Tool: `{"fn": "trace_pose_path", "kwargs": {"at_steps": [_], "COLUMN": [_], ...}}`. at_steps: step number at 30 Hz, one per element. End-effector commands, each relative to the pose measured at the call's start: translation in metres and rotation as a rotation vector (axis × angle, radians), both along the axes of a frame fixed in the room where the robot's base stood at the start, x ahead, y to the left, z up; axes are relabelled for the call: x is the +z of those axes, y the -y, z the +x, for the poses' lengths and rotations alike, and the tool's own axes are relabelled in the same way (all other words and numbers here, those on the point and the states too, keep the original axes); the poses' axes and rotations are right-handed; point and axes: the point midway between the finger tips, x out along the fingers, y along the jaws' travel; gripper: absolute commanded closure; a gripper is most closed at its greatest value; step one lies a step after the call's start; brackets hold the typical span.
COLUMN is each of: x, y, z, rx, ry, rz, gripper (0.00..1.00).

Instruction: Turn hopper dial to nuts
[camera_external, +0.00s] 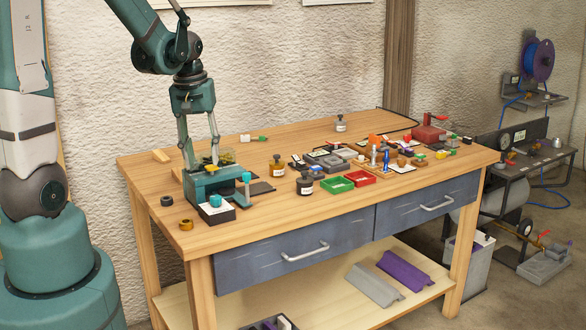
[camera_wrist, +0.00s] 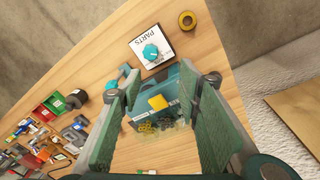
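The hopper (camera_external: 203,184) is a teal box with a clear bin at the left end of the bench; it also shows in the wrist view (camera_wrist: 183,85). A yellow piece (camera_wrist: 158,102) and small metal parts (camera_wrist: 147,128) show at it. Other dial markings are too small to read. My gripper (camera_external: 201,166) is open above the hopper, its fingers (camera_wrist: 168,85) wide apart with nothing gripped between them. The dial lies beyond the fingertips, apart from them.
A teal-topped post (camera_external: 246,178) stands right of the hopper. A yellow ring (camera_external: 186,225) and a dark ring (camera_external: 167,201) lie to the left. Bottles (camera_external: 305,184), green and red trays (camera_external: 361,178) and other small items crowd the bench's middle and right. The back left of the bench is mostly clear.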

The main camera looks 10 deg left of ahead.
Motion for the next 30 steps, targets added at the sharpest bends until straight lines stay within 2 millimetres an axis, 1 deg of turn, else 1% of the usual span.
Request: {"fn": "trace_pose_path", "kwargs": {"at_steps": [6,12,17,30], "x": [-0.020,-0.033,-0.037,-0.038], "y": [0.016,0.024,0.026,0.026], "z": [0.005,0.005,0.005,0.005], "rx": [0.019,0.032,0.035,0.035], "ry": [-0.054,-0.085,-0.094,-0.094], "rz": [0.007,0.013,0.015,0.015], "gripper": [0.66,0.66,0.66,0.66]}}
